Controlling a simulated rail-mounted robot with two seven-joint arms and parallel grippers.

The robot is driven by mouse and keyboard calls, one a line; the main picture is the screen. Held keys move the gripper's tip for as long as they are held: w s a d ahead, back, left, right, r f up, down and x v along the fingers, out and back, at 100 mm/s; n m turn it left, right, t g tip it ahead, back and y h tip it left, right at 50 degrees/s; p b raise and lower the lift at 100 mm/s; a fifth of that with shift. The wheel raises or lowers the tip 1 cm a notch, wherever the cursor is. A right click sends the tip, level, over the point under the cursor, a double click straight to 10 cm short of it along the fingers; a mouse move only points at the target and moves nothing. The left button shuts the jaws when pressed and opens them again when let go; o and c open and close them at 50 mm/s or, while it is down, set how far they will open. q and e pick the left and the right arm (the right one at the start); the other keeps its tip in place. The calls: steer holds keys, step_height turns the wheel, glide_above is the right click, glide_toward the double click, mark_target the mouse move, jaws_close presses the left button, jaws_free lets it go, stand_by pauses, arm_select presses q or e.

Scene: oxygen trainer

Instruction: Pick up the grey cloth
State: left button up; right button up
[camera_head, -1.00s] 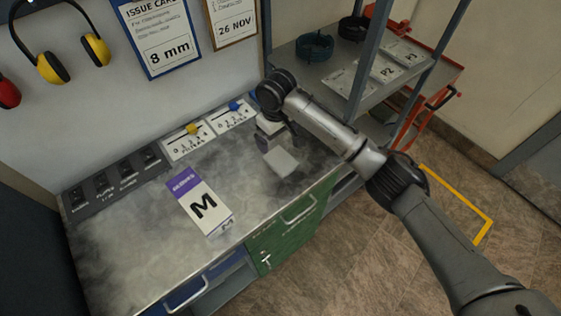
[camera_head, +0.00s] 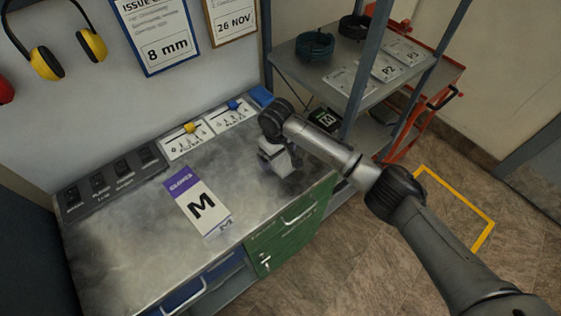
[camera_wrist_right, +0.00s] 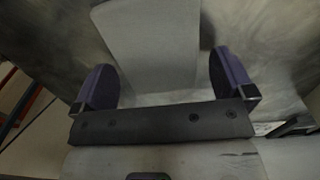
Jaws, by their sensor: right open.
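The grey cloth (camera_wrist_right: 150,45) lies flat on the metal bench top as a pale rectangle. In the head view only part of the cloth (camera_head: 283,166) shows, near the right end of the bench under my right gripper (camera_head: 277,158). In the right wrist view my right gripper (camera_wrist_right: 165,82) is open, with one purple-padded finger on each side of the cloth's near part. Nothing is held; I cannot tell whether the fingers touch the cloth. My left gripper is not in view.
A white and purple glove box marked M (camera_head: 200,205) lies left of the gripper. Labelled panels (camera_head: 195,140) and a small blue item (camera_head: 261,96) line the bench's back edge. A shelf rack (camera_head: 335,75) stands beyond its right end.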

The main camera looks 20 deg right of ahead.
steer(key=shift+f, duration=0.15)
steer(key=c, duration=0.9)
steer(key=shift+r, duration=0.55)
step_height(320, 180, up, 4)
steer(key=shift+f+p, duration=0.25)
steer(key=shift+p, duration=0.35)
steer(key=s+d+r, duration=0.2)
steer(key=s, duration=0.1)
steer(key=s+d+r+p, duration=0.1)
steer(key=s+d+r, duration=0.1)
steer(key=s+d, duration=0.1)
steer(key=s+d+r+p, duration=0.1)
steer(key=s+d+r, duration=0.1)
steer(key=s, duration=0.1)
steer(key=shift+d+r, duration=0.2)
